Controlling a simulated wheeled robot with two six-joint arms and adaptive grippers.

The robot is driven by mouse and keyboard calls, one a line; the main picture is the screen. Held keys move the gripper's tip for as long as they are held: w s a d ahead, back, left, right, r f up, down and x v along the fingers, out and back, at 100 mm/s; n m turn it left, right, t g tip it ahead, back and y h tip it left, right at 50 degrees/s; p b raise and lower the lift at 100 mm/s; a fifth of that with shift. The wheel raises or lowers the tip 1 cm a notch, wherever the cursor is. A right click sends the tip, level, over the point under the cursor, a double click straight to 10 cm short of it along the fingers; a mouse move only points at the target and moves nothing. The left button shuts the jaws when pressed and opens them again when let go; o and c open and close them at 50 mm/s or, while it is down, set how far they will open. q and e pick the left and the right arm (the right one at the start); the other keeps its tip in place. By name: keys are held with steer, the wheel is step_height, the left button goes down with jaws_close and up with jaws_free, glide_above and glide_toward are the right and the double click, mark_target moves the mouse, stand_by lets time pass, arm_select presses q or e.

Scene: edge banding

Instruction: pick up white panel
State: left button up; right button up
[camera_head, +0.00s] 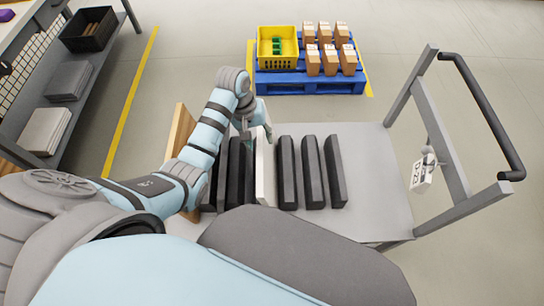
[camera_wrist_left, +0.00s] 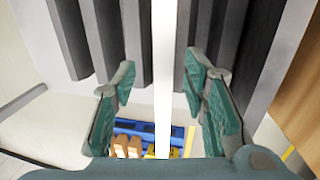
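The white panel (camera_head: 265,175) stands on edge in a row of dark panels on the grey cart. In the left wrist view the white panel (camera_wrist_left: 162,45) runs as a narrow upright strip between the fingers. My left gripper (camera_head: 254,132) is at the far end of the white panel. In the left wrist view its two teal-padded fingers (camera_wrist_left: 160,85) are open, one on each side of the panel. A clear gap shows at the left finger; the right finger is closer, and I cannot tell whether it touches. My right gripper is not in view.
Black and grey panels (camera_head: 312,172) stand close on both sides. A wooden board (camera_head: 181,128) stands at the row's left. The cart's bare deck (camera_head: 375,170) and handle (camera_head: 485,115) lie right. A blue pallet (camera_head: 310,86) with a yellow crate (camera_head: 277,47) and boxes stands beyond.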

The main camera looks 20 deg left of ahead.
mark_target(259, 148)
arm_select(q)
steer(key=f, duration=0.1)
steer(key=s+f+b, duration=0.1)
steer(key=d+f, duration=0.1)
steer(key=f, duration=0.1)
steer(key=shift+s+f, duration=0.1)
steer(key=shift+s, duration=0.05)
steer(key=f+b, duration=0.1)
steer(key=w+f, duration=0.1)
steer(key=f, duration=0.1)
steer(key=w+f+b, duration=0.1)
steer(key=f, duration=0.1)
steer(key=shift+w+d+b, duration=0.1)
steer(key=shift+w+b, duration=0.15)
steer(key=shift+b, duration=0.1)
steer(key=shift+f, duration=0.2)
steer(key=shift+s+r, duration=0.15)
steer(key=shift+r, duration=0.1)
steer(key=shift+c, duration=0.2)
steer(key=c, duration=0.6)
jaws_close()
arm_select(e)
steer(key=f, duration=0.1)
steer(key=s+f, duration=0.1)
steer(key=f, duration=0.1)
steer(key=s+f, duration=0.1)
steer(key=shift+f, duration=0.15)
